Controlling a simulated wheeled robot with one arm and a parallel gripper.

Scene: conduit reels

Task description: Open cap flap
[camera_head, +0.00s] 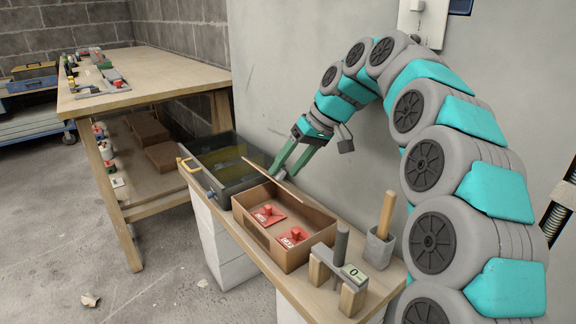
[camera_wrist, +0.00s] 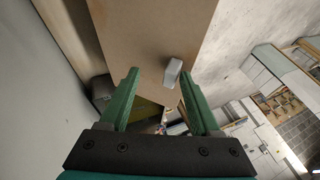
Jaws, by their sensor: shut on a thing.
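The cap flap (camera_head: 266,171) looks like a thin brown panel tilted up at the far end of an open brown box (camera_head: 284,258). In the wrist view the brown panel (camera_wrist: 150,35) spans the space ahead of the fingers. A small grey tab (camera_wrist: 172,73) stands out from it, close to the right fingertip. My gripper (camera_head: 279,173) reaches down to the flap from behind. Its green fingers (camera_wrist: 158,80) are shut on the flap, apart by its held part; the exact contact is hard to see.
Two red pieces (camera_head: 268,214) lie in the box. A dark open bin (camera_head: 229,167) stands just beyond it. A wall is close behind.

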